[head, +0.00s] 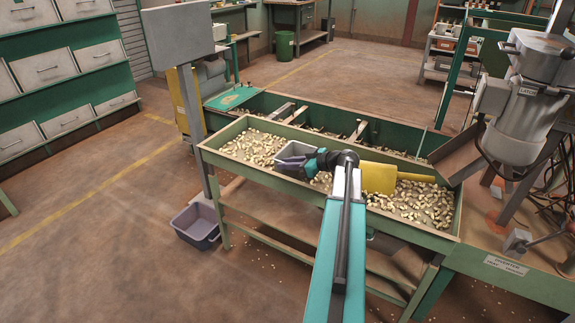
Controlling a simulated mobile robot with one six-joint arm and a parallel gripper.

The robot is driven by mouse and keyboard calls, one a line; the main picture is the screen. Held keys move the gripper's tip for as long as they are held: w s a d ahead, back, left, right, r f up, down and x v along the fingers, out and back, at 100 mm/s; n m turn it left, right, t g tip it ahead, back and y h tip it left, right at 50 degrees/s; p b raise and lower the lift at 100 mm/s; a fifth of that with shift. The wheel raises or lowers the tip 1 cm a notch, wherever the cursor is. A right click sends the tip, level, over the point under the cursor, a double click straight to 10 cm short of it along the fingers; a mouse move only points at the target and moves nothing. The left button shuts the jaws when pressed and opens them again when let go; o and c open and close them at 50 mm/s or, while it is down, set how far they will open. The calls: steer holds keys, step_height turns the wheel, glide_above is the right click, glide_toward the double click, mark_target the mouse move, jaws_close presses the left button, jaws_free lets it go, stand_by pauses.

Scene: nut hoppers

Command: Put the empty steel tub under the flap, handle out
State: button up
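A small grey tub (297,146), perhaps the steel one, sits in the nut-filled tray at its left part. Its inside is mostly hidden, so I cannot tell whether it is empty, and I cannot make out a handle. My gripper (290,162) is at the tub's near side, overlapping it in the picture. I cannot tell whether its fingers touch or hold the tub. A grey chute (458,158) slopes down from the metal hopper (535,90) on the right.
The green-framed tray (228,178) holds many pale nuts. A grey-purple bin (196,226) stands on the floor to its left. A post with a grey panel (178,30) rises beside it. A green trough (262,103) runs behind. The floor at left is clear.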

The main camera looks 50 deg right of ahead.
steer(key=shift+r, duration=0.2)
stand_by(0.3)
steer(key=v, duration=1.2)
steer(key=shift+o, duration=0.4)
